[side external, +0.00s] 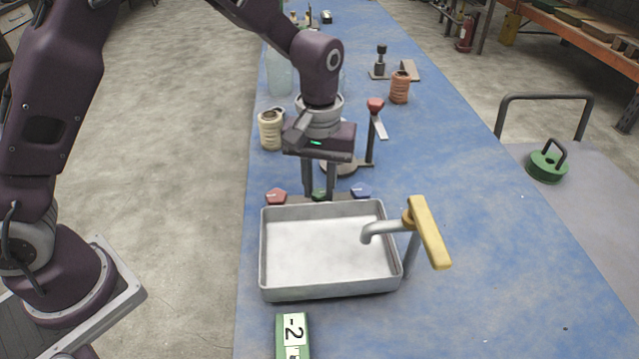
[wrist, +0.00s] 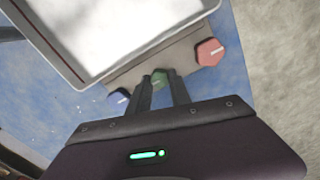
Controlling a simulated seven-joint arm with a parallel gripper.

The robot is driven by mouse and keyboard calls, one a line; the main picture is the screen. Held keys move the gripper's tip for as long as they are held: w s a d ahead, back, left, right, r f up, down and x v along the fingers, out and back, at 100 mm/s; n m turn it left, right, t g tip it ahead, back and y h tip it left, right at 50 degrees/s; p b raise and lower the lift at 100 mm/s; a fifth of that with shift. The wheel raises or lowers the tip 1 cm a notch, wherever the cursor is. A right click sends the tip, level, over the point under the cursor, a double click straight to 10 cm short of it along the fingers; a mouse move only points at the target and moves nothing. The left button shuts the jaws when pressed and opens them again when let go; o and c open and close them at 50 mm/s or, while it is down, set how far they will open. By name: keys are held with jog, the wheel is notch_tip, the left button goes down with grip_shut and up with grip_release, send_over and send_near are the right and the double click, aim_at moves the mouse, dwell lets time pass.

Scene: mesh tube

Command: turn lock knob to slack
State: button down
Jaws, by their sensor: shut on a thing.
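Three knobs sit in a row on a grey-brown strip along the far edge of the metal tray: a red knob (side external: 276,196) at left, a green knob (side external: 319,194) in the middle and a blue knob (side external: 361,191) at right. My gripper (side external: 318,190) points down at the middle knob and is shut on it, with a finger on either side. In the wrist view, the green knob (wrist: 159,78) shows at the fingertips (wrist: 161,86), partly hidden by them. The red knob (wrist: 210,52) and blue knob (wrist: 117,97) are free. I cannot tell which is the lock knob.
The white-bottomed tray (side external: 263,250) and yellow-handled tap (side external: 428,232) stand in front. A red-topped stand (side external: 371,135), a cream spool (side external: 270,130) and a copper spool (side external: 400,87) are behind. A green "-2" block (side external: 293,336) lies nearest. The blue table is clear at right.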

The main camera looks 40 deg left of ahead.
aim_at(319, 192)
jog(key=shift+w+r+n, duration=0.1)
jog(key=shift+n, duration=0.2)
jog(key=c, duration=1.2)
grip_release()
notch_tip(319, 192, up, 6)
jog(key=shift+r, duration=0.5)
